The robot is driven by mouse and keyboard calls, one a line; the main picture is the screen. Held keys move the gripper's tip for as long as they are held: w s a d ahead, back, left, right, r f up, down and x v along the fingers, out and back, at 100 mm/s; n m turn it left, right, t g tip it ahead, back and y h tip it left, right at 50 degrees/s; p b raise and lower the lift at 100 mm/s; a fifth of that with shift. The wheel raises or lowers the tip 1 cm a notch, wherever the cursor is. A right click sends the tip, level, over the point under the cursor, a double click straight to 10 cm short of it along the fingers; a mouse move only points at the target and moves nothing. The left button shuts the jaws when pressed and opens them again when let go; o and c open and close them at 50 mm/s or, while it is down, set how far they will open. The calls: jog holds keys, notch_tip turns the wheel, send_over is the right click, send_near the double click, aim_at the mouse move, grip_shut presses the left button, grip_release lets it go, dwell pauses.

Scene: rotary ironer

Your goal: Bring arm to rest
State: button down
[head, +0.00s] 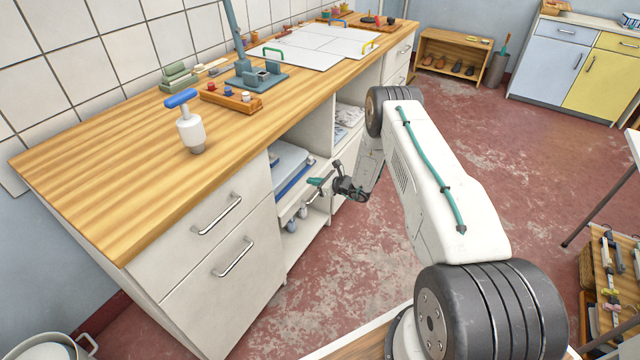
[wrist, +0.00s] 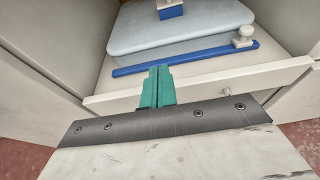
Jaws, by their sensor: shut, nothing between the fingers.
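My gripper (head: 318,182) hangs in front of the open shelf part of the counter, below the worktop's front edge. In the wrist view its teal fingers (wrist: 157,88) are together with nothing between them. Behind the fingers, a light blue padded board (wrist: 180,30) with a blue edge lies on a shelf. In the head view the same board (head: 287,160) shows inside the cabinet. My arm reaches from the lower right, bent over the red floor. I cannot tell from the pictures how far the fingertips are from the shelf front.
The wooden counter (head: 110,165) bears a white bottle with a blue handle (head: 189,125), a tray of small parts (head: 231,97) and white boards (head: 318,45). Drawers with metal handles are left of my gripper. The floor (head: 520,150) to the right is mostly clear. A tool rack (head: 612,270) stands at lower right.

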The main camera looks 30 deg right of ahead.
jog(key=shift+v, duration=1.45)
